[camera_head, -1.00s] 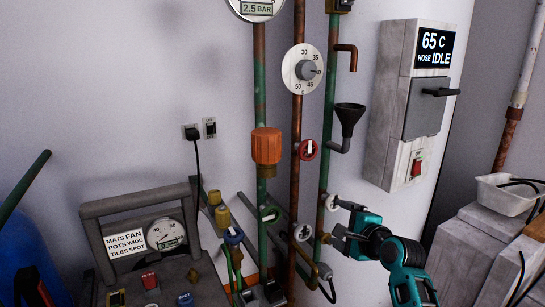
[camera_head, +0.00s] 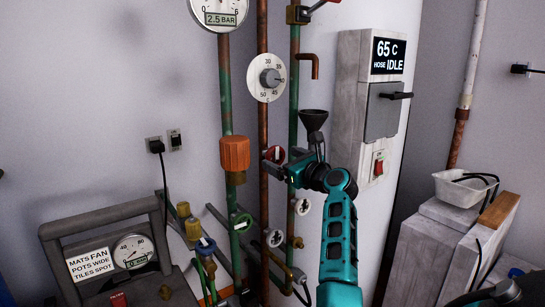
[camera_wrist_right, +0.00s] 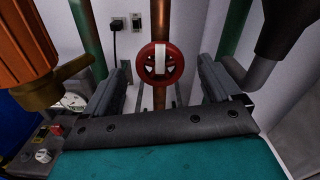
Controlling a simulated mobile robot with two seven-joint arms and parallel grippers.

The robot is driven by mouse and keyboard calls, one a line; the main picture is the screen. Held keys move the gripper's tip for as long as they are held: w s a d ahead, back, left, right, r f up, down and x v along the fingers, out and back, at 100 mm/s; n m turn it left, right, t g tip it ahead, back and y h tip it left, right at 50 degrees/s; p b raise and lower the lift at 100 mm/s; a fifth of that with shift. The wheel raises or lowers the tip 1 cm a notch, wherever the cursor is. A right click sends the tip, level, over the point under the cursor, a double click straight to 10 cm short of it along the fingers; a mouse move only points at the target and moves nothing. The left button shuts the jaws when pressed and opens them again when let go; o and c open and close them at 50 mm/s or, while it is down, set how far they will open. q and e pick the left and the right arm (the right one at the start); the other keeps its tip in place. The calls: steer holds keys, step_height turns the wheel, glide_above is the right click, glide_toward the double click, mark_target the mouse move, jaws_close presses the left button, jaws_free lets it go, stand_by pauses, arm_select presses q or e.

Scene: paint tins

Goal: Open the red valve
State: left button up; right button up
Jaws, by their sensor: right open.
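The red valve (camera_head: 274,154) is a small round red wheel with a white bar across it, on the thin rusty copper pipe (camera_head: 263,120). In the right wrist view the red valve (camera_wrist_right: 160,62) faces me, its white bar close to vertical. My right gripper (camera_head: 279,163) is open at the valve, partly covering it in the head view. In the right wrist view the fingers of my right gripper (camera_wrist_right: 164,76) stand apart, one on either side of the wheel, with visible gaps. Whether the fingertips reach past the rim I cannot tell. My left gripper is not in view.
An orange fitting (camera_head: 235,153) on a green pipe stands left of the valve. A black funnel (camera_head: 314,121) is close on the right, above my right wrist. A white dial (camera_head: 270,78) is above.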

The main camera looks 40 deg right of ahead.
mark_target(277, 156)
steer(key=shift+w+d, duration=0.15)
steer(key=shift+w, duration=1.1)
steer(key=shift+w+d, duration=0.1)
steer(key=shift+w, duration=1.15)
steer(key=c, duration=1)
